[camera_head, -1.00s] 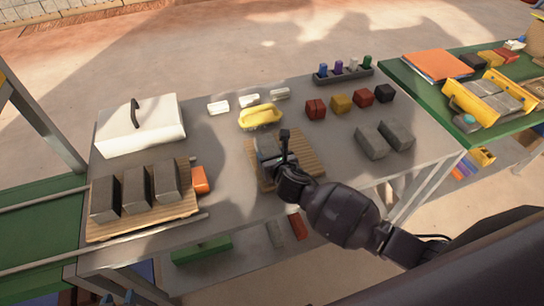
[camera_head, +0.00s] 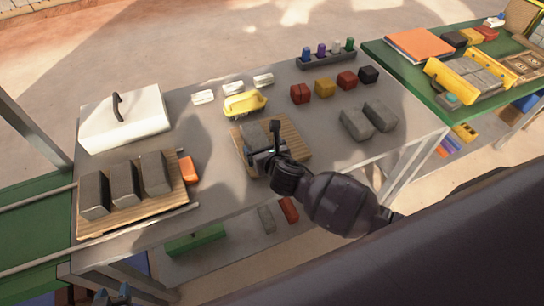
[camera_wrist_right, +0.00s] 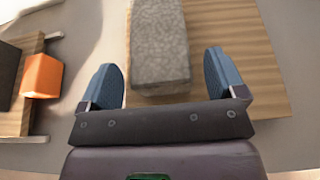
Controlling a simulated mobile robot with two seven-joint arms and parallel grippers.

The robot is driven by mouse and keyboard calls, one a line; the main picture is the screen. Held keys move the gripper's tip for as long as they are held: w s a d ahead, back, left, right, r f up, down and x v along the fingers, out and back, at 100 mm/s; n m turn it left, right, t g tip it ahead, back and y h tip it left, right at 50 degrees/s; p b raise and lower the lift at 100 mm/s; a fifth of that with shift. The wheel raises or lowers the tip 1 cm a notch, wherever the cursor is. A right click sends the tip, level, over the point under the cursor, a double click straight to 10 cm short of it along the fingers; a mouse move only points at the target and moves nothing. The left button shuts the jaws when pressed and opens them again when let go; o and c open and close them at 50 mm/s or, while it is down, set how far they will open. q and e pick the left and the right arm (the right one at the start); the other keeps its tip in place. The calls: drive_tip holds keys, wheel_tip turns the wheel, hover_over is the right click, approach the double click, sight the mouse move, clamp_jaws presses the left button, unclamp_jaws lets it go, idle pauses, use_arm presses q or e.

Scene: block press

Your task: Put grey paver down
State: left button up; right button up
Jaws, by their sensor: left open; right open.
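A grey paver (camera_head: 254,135) lies on the wooden board (camera_head: 297,150) in the middle of the grey table, partly hidden by my right gripper in the head view. In the right wrist view the paver (camera_wrist_right: 160,40) rests on the board (camera_wrist_right: 240,50). My right gripper (camera_wrist_right: 161,65) is open, its blue fingertips on either side of the paver's near end with gaps between. It also shows in the head view (camera_head: 268,155). My left gripper (camera_head: 112,295) is open at the bottom left edge, mostly cut off, far from the paver.
Several grey pavers (camera_head: 124,182) stand on a left board beside an orange block (camera_head: 188,169). A white lidded box (camera_head: 125,122), yellow object (camera_head: 244,104), coloured blocks (camera_head: 324,87) and two grey pavers (camera_head: 356,124) surround the middle board. Bare tabletop lies around it.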

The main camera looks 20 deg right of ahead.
drive_tip(key=v, duration=0.9)
drive_tip(key=s+d+f+m, duration=0.2)
drive_tip(key=s+m, duration=0.3)
drive_tip(key=m, duration=0.6)
drive_tip(key=s+d+f+m+g, duration=0.1)
drive_tip(key=s+d+m, duration=0.4)
drive_tip(key=m, duration=0.7)
drive_tip(key=s+d+f+m, duration=0.3)
drive_tip(key=s+f+m, duration=0.1)
drive_tip(key=m, duration=0.8)
drive_tip(key=shift+s+d+g+h+p, duration=0.2)
drive_tip(key=shift+s+g+h+p, duration=0.1)
drive_tip(key=shift+s+g+p, duration=0.15)
